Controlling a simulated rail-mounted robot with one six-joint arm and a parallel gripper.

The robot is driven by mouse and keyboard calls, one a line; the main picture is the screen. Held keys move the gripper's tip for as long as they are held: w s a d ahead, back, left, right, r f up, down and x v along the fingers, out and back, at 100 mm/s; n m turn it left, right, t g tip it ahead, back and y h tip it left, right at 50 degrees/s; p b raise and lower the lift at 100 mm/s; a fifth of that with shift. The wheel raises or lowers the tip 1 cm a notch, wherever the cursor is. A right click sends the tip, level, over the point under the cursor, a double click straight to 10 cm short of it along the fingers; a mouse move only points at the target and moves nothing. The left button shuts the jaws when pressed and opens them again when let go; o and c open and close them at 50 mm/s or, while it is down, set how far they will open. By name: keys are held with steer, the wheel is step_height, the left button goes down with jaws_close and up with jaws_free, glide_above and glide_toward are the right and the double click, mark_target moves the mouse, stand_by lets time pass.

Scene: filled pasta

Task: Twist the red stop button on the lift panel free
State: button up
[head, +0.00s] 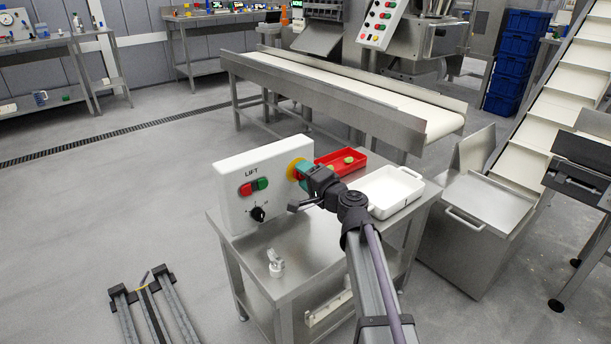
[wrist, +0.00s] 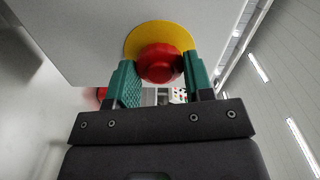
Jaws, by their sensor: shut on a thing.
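The lift panel (head: 234,190) is a white box standing on a steel table, marked LIFT. The red stop button (wrist: 160,64) sits on a yellow disc (wrist: 160,34) on the panel's face in the wrist view. In the head view the yellow disc (head: 293,170) shows at the panel's right end, and my gripper hides most of the button. My gripper (wrist: 160,76) has its green fingers on both sides of the red button and is shut on it. My gripper also shows in the head view (head: 304,170). The panel also has a red button (head: 246,189), a green button (head: 262,183) and a black knob (head: 257,213).
A red tray (head: 325,172) with green pieces and a white tray (head: 415,192) stand right of the panel, close to my arm. A small white object (head: 275,262) stands on the table (head: 310,252) in front. A conveyor (head: 330,92) runs behind.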

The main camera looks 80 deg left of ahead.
steer(key=o, duration=0.9)
steer(key=shift+o, duration=0.2)
steer(key=v, duration=1)
steer(key=shift+w+d, duration=0.2)
steer(key=shift+d, duration=0.15)
